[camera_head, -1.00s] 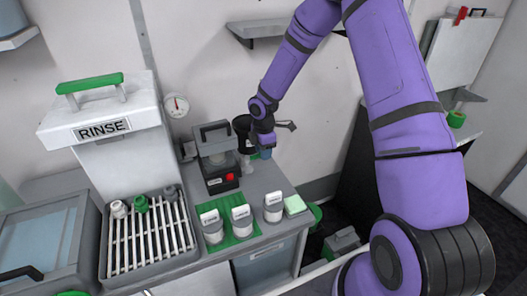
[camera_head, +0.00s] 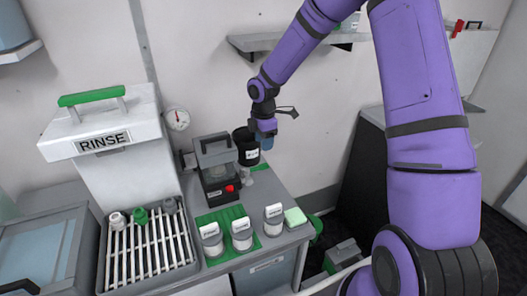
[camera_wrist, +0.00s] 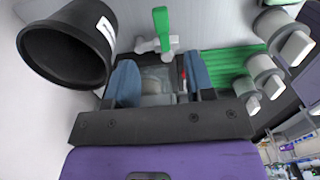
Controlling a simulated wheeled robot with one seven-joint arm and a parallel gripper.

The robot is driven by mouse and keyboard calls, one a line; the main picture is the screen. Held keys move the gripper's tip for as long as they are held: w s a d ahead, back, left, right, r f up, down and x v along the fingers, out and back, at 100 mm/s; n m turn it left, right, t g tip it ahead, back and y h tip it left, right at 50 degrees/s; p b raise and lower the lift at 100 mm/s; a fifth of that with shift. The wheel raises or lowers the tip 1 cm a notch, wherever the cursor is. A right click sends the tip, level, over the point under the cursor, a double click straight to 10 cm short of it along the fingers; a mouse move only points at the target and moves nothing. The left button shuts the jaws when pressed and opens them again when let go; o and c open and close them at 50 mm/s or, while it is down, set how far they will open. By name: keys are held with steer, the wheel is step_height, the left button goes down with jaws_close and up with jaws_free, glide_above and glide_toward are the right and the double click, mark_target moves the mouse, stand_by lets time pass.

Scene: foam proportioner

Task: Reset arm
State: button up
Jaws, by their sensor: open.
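My purple arm reaches over the counter from the right in the head view. My gripper (camera_head: 265,143) has blue fingers and hangs above the back of the counter, just right of a black cup (camera_head: 246,152). In the wrist view, my gripper (camera_wrist: 160,82) has its two blue fingers spread apart, with nothing held between them. The black cup (camera_wrist: 62,48) shows large at the left there, apart from the fingers.
A grey device with a red button (camera_head: 230,188) stands beside the cup. The RINSE station (camera_head: 98,130) is at left. A wall shelf (camera_head: 290,41) is above the gripper.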

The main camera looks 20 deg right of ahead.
steer(key=shift+r, duration=0.65)
steer(key=s+r+m+t+h, duration=0.1)
steer(key=s+r+m, duration=0.3)
steer(key=s+r, duration=0.45)
steer(key=s+r+m+t+h, duration=0.1)
steer(key=s+r+m, duration=0.35)
steer(key=r, duration=0.65)
steer(key=s+r+m+t+y, duration=0.1)
steer(key=s+r+m, duration=0.3)
steer(key=s, duration=0.7)
steer(key=s+r+m+t+y, duration=0.1)
steer(key=s+r+m, duration=0.3)
steer(key=s, duration=0.7)
steer(key=shift+d+m+t, duration=0.35)
steer(key=shift+m+t, duration=0.25)
steer(key=shift+m, duration=0.25)
